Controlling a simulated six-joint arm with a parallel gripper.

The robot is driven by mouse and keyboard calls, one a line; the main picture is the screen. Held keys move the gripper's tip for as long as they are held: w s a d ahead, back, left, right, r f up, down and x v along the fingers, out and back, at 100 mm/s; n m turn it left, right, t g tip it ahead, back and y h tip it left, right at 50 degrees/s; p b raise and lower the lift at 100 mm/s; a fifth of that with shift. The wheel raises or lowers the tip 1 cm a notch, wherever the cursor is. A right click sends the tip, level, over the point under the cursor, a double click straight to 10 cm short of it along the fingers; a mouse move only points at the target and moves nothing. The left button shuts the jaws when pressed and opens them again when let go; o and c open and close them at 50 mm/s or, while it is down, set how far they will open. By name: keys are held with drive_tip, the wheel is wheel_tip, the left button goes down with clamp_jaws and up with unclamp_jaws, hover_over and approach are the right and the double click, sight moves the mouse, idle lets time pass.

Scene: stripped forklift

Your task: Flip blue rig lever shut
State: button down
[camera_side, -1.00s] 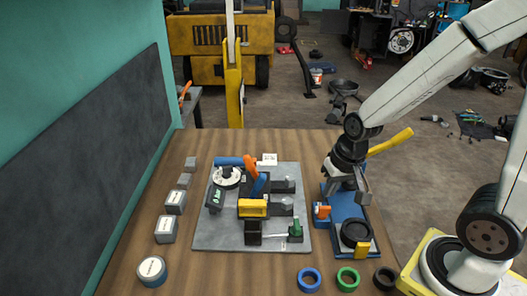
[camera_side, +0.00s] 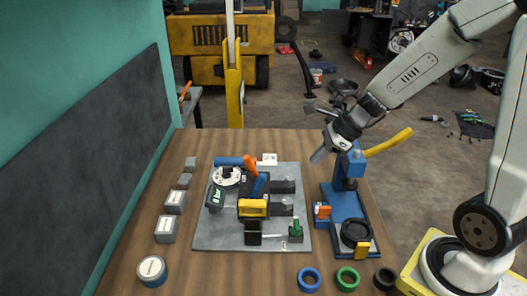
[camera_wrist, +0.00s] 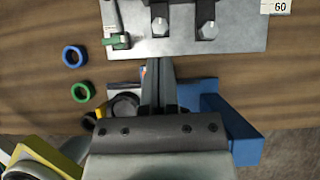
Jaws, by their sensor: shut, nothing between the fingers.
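The blue rig (camera_side: 342,236) stands at the right of the table, with a blue upright column (camera_side: 352,164). A long yellow lever (camera_side: 388,142) sticks out from the column top, slanting up to the right. A small orange lever piece (camera_side: 322,210) sits at the left of the rig's base. The column also shows in the wrist view (camera_wrist: 236,128), at the right. My gripper (camera_side: 319,156) is shut and empty, tilted down-left, in the air left of the column top. In the wrist view its fingers (camera_wrist: 160,72) hide part of the rig.
A grey plate (camera_side: 220,238) with clamps and an orange-handled lever (camera_side: 251,166) lies left of the rig. A blue ring (camera_side: 309,280), a green ring (camera_side: 347,278) and a black ring (camera_side: 385,278) lie in front. Grey blocks line the table's left side.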

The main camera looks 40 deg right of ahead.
sight(257, 187)
drive_tip(key=shift+w+d+r+m, duration=0.1)
drive_tip(key=shift+w+m, duration=0.05)
drive_tip(key=shift+m, duration=0.15)
drive_tip(key=x, duration=1)
drive_tip(key=shift+w+a+r, duration=0.4)
drive_tip(key=shift+w+a, duration=0.3)
drive_tip(key=shift+w, duration=0.05)
drive_tip(key=shift+w+a+r, duration=0.4)
drive_tip(key=shift+w+a, duration=0.25)
drive_tip(key=shift+w, duration=0.05)
